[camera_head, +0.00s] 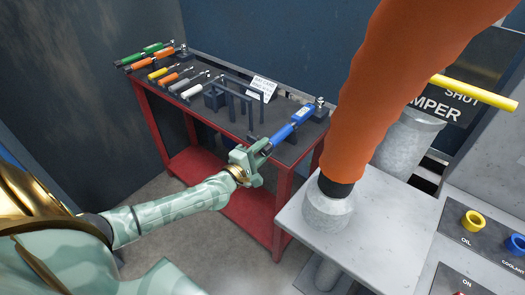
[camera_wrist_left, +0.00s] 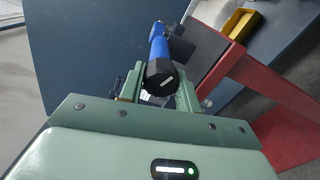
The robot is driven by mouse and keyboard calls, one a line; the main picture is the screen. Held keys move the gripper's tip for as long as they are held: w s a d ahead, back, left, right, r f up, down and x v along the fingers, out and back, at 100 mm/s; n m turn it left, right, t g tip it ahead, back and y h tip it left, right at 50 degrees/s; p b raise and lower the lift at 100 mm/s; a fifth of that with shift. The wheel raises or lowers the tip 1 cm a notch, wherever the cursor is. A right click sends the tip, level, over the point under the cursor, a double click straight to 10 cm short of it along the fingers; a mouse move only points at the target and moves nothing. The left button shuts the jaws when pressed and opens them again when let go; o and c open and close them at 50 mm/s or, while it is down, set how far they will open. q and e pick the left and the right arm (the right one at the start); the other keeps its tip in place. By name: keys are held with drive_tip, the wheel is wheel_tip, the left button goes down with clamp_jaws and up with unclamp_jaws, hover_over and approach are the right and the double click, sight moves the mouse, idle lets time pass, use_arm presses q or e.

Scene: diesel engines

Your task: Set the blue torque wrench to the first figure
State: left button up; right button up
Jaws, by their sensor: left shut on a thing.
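The blue torque wrench (camera_head: 291,131) lies along the right front of the red table's dark top, its head toward the back right corner. My left gripper (camera_head: 256,155) is at the near end of the wrench and is shut on its dark handle end. In the left wrist view, the wrench's blue shaft and dark end cap (camera_wrist_left: 162,76), with a white mark on it, sit between the fingers of my left gripper (camera_wrist_left: 160,88). The figures on the scale are too small to read. My right gripper is not in view.
The red table (camera_head: 282,180) also holds several green, orange, yellow and white-handled tools (camera_head: 160,70), a dark rack (camera_head: 228,98) and white cards (camera_head: 263,87). A thick orange hose (camera_head: 385,80) rises from a grey bench (camera_head: 390,215) on the right, close to the table.

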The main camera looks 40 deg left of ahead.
use_arm(q)
drive_tip(key=shift+f+n, duration=0.1)
drive_tip(key=shift+n, duration=0.5)
drive_tip(key=o, duration=1)
drive_tip(key=shift+c, duration=0.2)
drive_tip(key=s+a+p, duration=0.1)
drive_tip(key=s, duration=1.5)
drive_tip(key=shift+s+a+p, duration=0.15)
drive_tip(key=shift+p, duration=0.25)
